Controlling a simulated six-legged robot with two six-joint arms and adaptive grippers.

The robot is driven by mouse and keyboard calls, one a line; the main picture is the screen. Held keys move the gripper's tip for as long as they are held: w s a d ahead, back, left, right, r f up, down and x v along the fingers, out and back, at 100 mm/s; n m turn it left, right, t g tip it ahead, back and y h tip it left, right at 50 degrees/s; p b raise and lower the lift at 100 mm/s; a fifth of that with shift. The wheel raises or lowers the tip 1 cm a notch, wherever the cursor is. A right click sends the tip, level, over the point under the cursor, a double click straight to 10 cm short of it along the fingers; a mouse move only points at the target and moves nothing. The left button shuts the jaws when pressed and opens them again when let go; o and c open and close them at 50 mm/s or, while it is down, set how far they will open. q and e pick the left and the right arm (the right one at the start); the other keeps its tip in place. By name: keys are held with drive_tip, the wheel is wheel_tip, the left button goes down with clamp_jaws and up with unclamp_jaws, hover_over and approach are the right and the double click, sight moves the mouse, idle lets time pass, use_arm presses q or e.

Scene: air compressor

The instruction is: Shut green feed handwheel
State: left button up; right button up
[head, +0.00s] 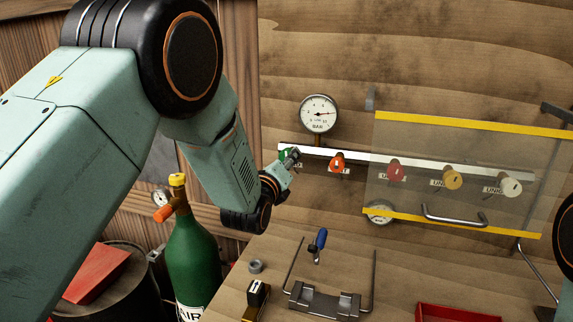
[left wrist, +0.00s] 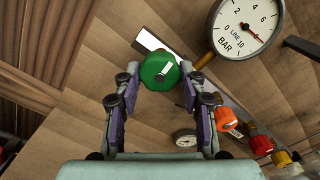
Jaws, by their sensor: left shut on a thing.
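The green feed handwheel (left wrist: 159,70) sits between the two fingers of my left gripper (left wrist: 160,84) in the left wrist view, with a white mark on its face. The fingers are shut on its sides. In the head view my left gripper (head: 288,163) reaches the left end of the white rail (head: 358,158) and covers most of the green handwheel (head: 284,154). My right gripper is not in view.
A pressure gauge (head: 319,114) stands just above the rail. An orange handwheel (head: 338,161) is close on the right. Red (head: 396,171), yellow (head: 453,179) and white (head: 509,186) handwheels sit behind a clear guard with yellow edges (head: 470,124). A green cylinder (head: 194,252) stands below left.

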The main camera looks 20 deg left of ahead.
use_arm(q)
drive_tip(key=o, duration=1.2)
drive_tip(key=shift+m, duration=0.3)
drive_tip(key=shift+s, duration=0.1)
drive_tip(key=s, duration=0.5)
drive_tip(key=shift+s+a+p, duration=0.1)
drive_tip(key=shift+s+p, duration=0.25)
drive_tip(key=shift+s, duration=0.05)
